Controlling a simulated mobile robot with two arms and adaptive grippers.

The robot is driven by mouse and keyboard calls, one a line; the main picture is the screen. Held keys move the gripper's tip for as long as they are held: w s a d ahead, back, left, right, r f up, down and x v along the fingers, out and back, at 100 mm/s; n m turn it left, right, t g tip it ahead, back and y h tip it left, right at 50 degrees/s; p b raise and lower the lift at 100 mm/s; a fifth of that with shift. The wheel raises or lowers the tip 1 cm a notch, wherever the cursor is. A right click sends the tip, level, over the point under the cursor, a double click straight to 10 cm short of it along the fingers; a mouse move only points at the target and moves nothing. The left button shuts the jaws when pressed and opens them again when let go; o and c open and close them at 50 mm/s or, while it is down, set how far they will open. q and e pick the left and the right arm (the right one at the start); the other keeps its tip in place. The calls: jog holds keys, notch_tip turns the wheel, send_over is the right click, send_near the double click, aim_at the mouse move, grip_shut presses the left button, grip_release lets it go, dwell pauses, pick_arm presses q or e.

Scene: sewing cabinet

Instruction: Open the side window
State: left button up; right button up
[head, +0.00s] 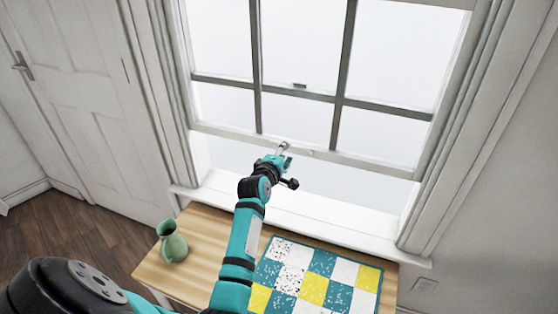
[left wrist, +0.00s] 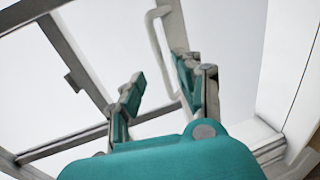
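The side window is a sash window with a grey-white frame. The bottom rail (head: 365,166) of its lower sash sits above the sill (head: 320,207), with a bright gap between them. My left gripper (head: 284,153) is at this rail, near its middle. In the left wrist view the two fingers of my left gripper (left wrist: 158,88) are apart with nothing between them. A thin pale handle (left wrist: 158,48) on the sash shows just beyond the fingers, close to the right-hand one. I cannot tell whether they touch. My right gripper is not in view.
A wooden table (head: 207,222) stands below the window. On it are a green jug (head: 172,242) at the left and a patchwork quilt (head: 314,283) of teal, white and yellow squares. A closed white door (head: 85,110) is at the far left, beside open floor.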

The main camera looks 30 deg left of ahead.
pick_arm(q)
jog(key=v, duration=0.5)
jog(key=shift+s+r, duration=0.1)
jog(key=shift+s, duration=0.2)
